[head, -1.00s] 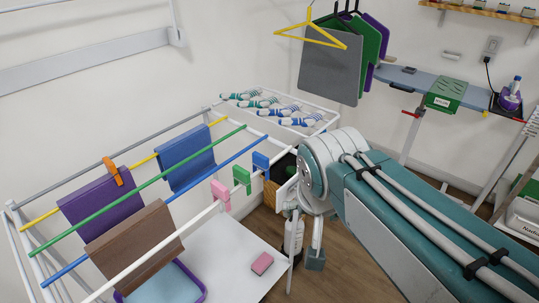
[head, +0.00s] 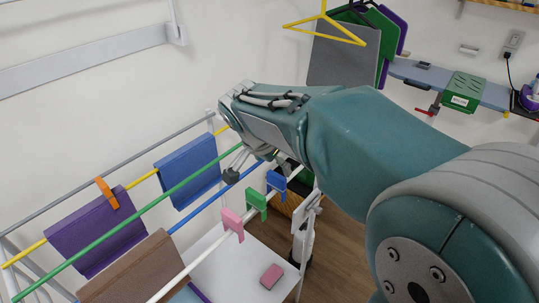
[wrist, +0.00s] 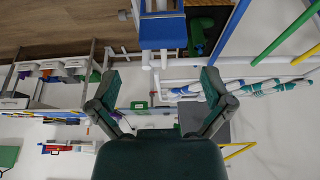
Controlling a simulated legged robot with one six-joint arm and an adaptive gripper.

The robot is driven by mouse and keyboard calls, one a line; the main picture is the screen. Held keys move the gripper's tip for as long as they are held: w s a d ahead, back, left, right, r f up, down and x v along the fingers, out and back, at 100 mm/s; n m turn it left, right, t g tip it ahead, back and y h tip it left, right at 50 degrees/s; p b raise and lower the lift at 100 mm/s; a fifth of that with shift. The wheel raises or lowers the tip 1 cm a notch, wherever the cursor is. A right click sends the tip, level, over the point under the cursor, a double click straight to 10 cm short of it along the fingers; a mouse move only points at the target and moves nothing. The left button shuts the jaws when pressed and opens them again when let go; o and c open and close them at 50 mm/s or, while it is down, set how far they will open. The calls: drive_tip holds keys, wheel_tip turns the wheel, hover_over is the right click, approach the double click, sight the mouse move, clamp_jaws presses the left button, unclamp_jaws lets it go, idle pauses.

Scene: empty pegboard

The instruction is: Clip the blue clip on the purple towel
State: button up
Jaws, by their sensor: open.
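The blue clip (head: 276,182) sits on the front white rail of the drying rack, at the right end of a row of clips. In the wrist view a blue block (wrist: 162,32), probably this clip, shows at the top centre, beyond the fingertips. The purple towel (head: 95,235) hangs over the yellow rod at the left, with an orange clip (head: 107,193) on its top edge. My gripper (head: 252,170) is above the rack, a little left of and above the blue clip. Its fingers are spread wide and empty in the wrist view (wrist: 160,76).
A green clip (head: 257,205) and a pink clip (head: 232,224) sit beside the blue one. A blue towel (head: 187,170) and a brown towel (head: 130,270) hang on the rack. Coloured rods run close to my gripper. A pink block (head: 271,276) lies on the white surface below.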

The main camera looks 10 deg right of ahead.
sight(275, 176)
drive_tip(key=f, duration=0.2)
drive_tip(key=w+f, duration=0.1)
drive_tip(key=f, duration=0.2)
drive_tip(key=shift+w+d, duration=0.1)
drive_tip(key=shift+d, duration=0.05)
drive_tip(key=shift+w+d+f, duration=0.15)
drive_tip(key=shift+d+f, duration=0.4)
drive_tip(key=shift+d, duration=0.1)
drive_tip(key=shift+a, duration=0.3)
drive_tip(key=c, duration=1)
drive_tip(key=o, duration=0.4)
drive_tip(key=shift+d, duration=0.1)
drive_tip(key=c, duration=0.6)
drive_tip(key=shift+r, duration=0.1)
drive_tip(key=shift+r, duration=1.45)
drive_tip(key=shift+r, duration=2.2)
